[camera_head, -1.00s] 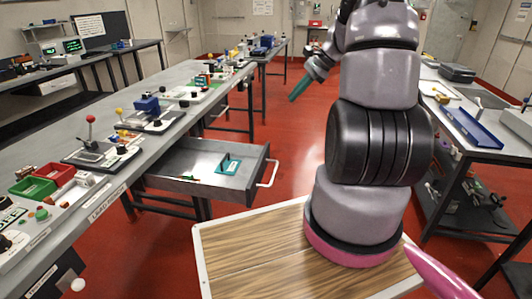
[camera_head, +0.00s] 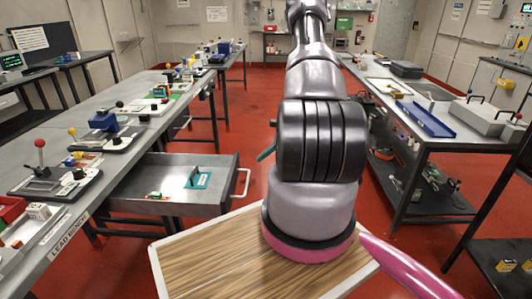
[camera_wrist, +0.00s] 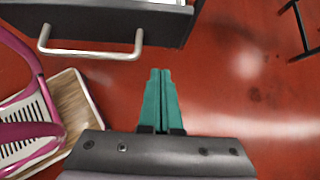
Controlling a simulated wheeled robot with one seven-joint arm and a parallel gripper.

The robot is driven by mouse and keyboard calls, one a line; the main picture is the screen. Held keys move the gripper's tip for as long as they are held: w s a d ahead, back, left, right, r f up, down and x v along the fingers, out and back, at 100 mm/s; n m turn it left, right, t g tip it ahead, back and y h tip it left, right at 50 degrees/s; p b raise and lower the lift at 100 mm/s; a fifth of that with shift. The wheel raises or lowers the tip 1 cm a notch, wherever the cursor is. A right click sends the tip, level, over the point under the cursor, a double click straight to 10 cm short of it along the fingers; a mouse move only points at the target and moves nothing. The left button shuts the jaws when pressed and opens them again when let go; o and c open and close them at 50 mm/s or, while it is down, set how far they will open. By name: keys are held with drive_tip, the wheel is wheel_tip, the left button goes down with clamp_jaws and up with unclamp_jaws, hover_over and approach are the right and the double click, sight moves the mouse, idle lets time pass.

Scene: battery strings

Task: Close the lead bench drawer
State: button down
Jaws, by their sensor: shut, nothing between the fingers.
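The lead bench drawer (camera_head: 165,207) stands pulled out from the bench on the left, over the red floor. A teal item (camera_head: 198,179) and a small green and red item (camera_head: 155,196) lie inside it. Its pale handle (camera_head: 241,184) is on the front face; in the wrist view the handle (camera_wrist: 90,54) is at the upper left. My gripper (camera_wrist: 161,72) has teal fingers together and empty, to the right of the handle and apart from it. In the head view most of my gripper is hidden behind my arm; only a teal part (camera_head: 266,153) shows.
The lead bench (camera_head: 110,175) runs along the left with devices on top. A second bench (camera_head: 440,110) on the right holds a blue tray (camera_head: 426,119) and cases. Red floor lies open between the benches beyond the drawer.

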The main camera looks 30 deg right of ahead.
drive_tip(key=w+a+f, duration=0.3)
drive_tip(key=w+a, duration=0.1)
drive_tip(key=a, duration=0.2)
drive_tip(key=shift+f, duration=0.1)
